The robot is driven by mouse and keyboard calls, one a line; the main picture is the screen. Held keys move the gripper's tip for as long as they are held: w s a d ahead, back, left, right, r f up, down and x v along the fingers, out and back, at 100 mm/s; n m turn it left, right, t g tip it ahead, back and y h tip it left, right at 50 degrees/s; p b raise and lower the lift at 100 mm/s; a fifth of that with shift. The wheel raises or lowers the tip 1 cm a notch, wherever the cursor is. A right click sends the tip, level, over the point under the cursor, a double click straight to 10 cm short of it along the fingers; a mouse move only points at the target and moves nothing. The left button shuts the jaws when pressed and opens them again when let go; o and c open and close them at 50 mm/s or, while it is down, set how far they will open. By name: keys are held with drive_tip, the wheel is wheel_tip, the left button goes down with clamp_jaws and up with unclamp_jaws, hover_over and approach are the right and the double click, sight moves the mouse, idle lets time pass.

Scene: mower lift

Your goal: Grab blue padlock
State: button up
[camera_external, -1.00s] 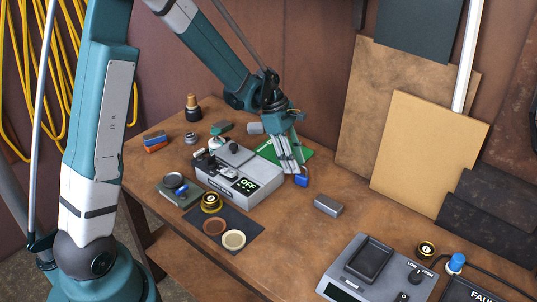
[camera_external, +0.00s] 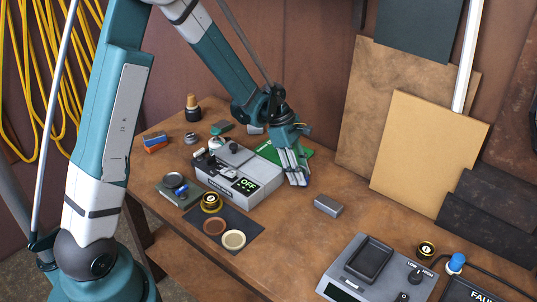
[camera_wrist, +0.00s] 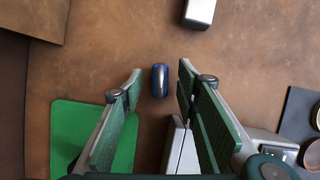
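The blue padlock (camera_wrist: 159,81) lies on the brown workbench, small and upright in the wrist view, with a shiny middle. It sits between the two fingertips of my gripper (camera_wrist: 160,73), with a gap on each side. The fingers are spread wide and hold nothing. In the external view my gripper (camera_external: 297,182) points down beside the grey OFF box, and its fingers hide nearly all of the padlock. I cannot tell the exact height of the fingertips above the bench.
The grey OFF box (camera_external: 256,195) stands close to the left of my gripper. A green mat (camera_wrist: 78,135) lies at lower left in the wrist view. A grey metal block (camera_external: 328,206) is to the right. Bare bench (camera_external: 360,222) lies beyond it.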

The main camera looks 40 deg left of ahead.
drive_tip(key=shift+c, duration=0.3)
clamp_jaws()
drive_tip(key=shift+r, duration=0.15)
drive_tip(key=shift+r+p, duration=0.35)
drive_tip(key=shift+r, duration=4.5)
